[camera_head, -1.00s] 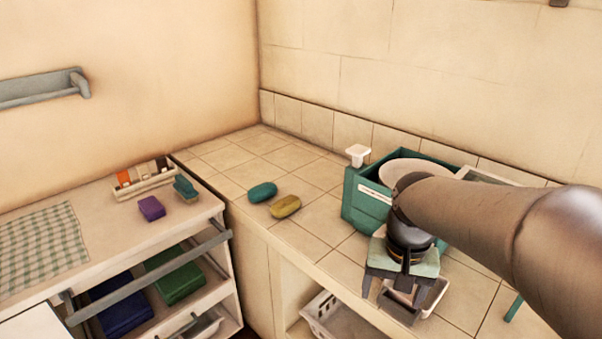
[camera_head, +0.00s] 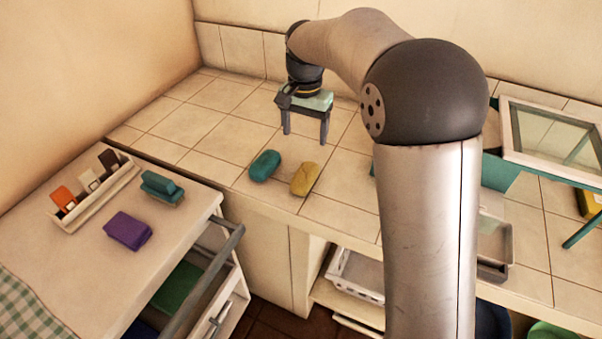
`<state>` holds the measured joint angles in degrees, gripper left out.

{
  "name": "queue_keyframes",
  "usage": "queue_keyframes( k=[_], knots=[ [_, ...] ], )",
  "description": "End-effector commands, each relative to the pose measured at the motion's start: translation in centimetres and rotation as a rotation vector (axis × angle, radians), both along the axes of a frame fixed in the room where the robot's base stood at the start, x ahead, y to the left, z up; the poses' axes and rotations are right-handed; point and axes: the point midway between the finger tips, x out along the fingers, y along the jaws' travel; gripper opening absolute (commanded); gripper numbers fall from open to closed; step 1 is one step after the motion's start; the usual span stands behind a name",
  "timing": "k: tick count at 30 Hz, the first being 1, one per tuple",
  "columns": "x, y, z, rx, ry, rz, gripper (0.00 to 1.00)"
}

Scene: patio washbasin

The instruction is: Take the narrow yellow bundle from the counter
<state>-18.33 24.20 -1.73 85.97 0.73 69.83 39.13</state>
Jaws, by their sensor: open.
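A yellow bundle (camera_head: 305,178) lies on the tiled counter (camera_head: 185,125), close to the right of a teal bundle (camera_head: 265,166). The two are of similar size, with a small gap between them. My gripper (camera_head: 305,138) points down, open and empty, and appears behind the two bundles in the picture. Its two fingers are spread wide and do not touch the yellow bundle. How high the fingertips are above the tiles is hard to tell. Another yellow thing (camera_head: 587,204) shows partly at the far right edge; its shape is mostly hidden.
A lower side table at left holds a purple block (camera_head: 128,231), a teal brush-like thing (camera_head: 162,187) and a small organizer (camera_head: 95,203). A glass-paned frame (camera_head: 555,140) stands at right. My arm hides much of the middle right. Tiles left of the bundles are clear.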

Motion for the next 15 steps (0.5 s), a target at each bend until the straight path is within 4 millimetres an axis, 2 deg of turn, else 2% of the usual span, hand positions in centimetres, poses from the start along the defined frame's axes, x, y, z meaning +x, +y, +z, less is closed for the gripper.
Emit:
queue_keyframes(
  k=[3,9,15],
  knots=[
    [-0.1,0.0,-2.8,-0.001,0.005,0.001,0.74],
    [-0.2,0.0,-6.8,0.000,0.004,0.001,0.74],
    [-0.1,0.0,-8.7,0.000,0.001,0.001,0.74]
  ],
)
